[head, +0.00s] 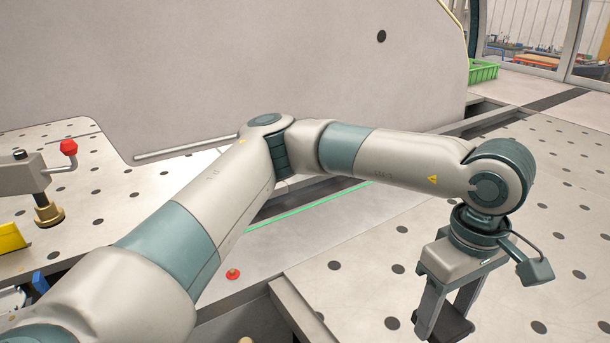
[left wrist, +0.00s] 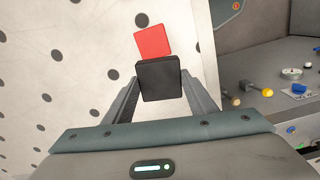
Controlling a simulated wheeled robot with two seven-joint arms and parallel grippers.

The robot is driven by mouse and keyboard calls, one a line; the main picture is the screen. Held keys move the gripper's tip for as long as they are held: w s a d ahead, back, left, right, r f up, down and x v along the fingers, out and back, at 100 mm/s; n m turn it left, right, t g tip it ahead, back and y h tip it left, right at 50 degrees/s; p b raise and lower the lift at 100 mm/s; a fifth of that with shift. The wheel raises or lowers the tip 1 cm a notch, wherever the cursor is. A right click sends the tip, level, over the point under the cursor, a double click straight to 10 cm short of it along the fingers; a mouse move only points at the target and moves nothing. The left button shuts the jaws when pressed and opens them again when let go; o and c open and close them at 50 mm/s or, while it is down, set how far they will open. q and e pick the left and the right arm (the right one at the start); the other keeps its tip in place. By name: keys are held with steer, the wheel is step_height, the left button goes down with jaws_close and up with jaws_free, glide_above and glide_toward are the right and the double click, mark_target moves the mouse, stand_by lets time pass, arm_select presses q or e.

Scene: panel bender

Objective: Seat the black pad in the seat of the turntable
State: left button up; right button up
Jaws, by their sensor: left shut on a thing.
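My left gripper (head: 446,316) is shut on the black pad (left wrist: 158,80), held between its two fingers. In the head view the pad (head: 457,326) shows as a dark piece at the fingertips, near the bottom edge, over the perforated table. In the left wrist view a red square piece (left wrist: 153,41) shows just past the pad, its lower edge partly hidden by it. I cannot tell whether the two touch, or whether the red piece belongs to the turntable. The seat of the turntable cannot be made out. My right gripper is not in view.
The perforated table (head: 560,230) is largely clear at the right. A tall grey panel (head: 250,60) stands behind my arm. A clamp with a red knob (head: 68,147) stands at the left. A green crate (head: 483,71) is at the back.

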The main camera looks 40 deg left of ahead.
arm_select(q)
steer(key=w+a+f+m, duration=0.1)
steer(key=a+m, duration=0.2)
steer(key=a, duration=0.1)
steer(key=w+a+f+m, duration=0.1)
steer(key=a+f+m, duration=0.1)
steer(key=a+m, duration=0.2)
steer(key=w+a+f+m, duration=0.1)
steer(key=a+f+m, duration=0.1)
steer(key=a, duration=0.3)
steer(key=shift+w+a+f+m, duration=0.15)
steer(key=shift+a+m, duration=0.15)
steer(key=shift+m, duration=0.6)
steer(key=shift+a+f+m, duration=0.25)
steer(key=shift+a+m, duration=0.4)
steer(key=shift+m, duration=0.05)
